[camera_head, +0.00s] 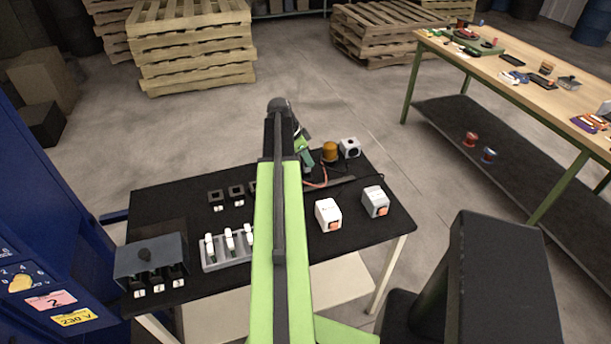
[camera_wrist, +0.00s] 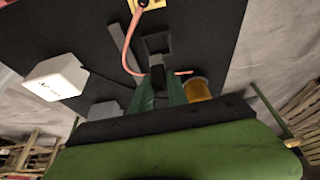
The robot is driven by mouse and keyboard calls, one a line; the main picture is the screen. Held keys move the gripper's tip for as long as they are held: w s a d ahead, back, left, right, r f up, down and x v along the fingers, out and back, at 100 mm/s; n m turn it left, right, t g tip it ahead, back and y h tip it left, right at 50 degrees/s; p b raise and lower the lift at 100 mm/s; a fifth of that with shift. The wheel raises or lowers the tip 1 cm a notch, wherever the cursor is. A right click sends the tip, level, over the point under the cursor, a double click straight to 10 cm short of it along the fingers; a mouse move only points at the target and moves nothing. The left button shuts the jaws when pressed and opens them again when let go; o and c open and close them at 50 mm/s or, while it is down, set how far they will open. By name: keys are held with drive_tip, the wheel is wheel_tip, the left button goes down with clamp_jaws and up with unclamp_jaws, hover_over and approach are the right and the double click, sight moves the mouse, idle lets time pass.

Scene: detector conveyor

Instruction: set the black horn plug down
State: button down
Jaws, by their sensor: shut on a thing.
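My gripper (camera_wrist: 167,92) is shut on the black horn plug (camera_wrist: 160,76), which shows between the green fingers in the wrist view. Just beyond its tip is a dark square-ended piece (camera_wrist: 157,42); I cannot tell whether it is part of the plug. The plug is over the black table top (camera_head: 180,205), but whether it touches the top is unclear. In the head view my green arm hides the plug and most of the gripper (camera_head: 303,155), at the table's far side.
An orange cylinder (camera_head: 329,152) and a grey box (camera_head: 349,148) stand close right of my gripper. Two white boxes with orange buttons (camera_head: 328,215) (camera_head: 375,201) are nearer. Black square sockets (camera_head: 215,197), a grey rack (camera_head: 212,264) and a grey box (camera_head: 135,252) lie left. A pink cable (camera_wrist: 128,45) runs beside the gripper.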

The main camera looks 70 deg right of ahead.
sight(306, 167)
drive_tip(key=shift+w+d+f, duration=0.1)
drive_tip(key=shift+w+f, duration=0.15)
drive_tip(key=shift+w, duration=0.15)
wheel_tip(306, 167, down, 4)
drive_tip(key=b, duration=0.4)
drive_tip(key=shift+f, duration=0.2)
drive_tip(key=shift+r, duration=0.25)
drive_tip(key=shift+f, duration=0.15)
drive_tip(key=c, duration=1.3)
unclamp_jaws()
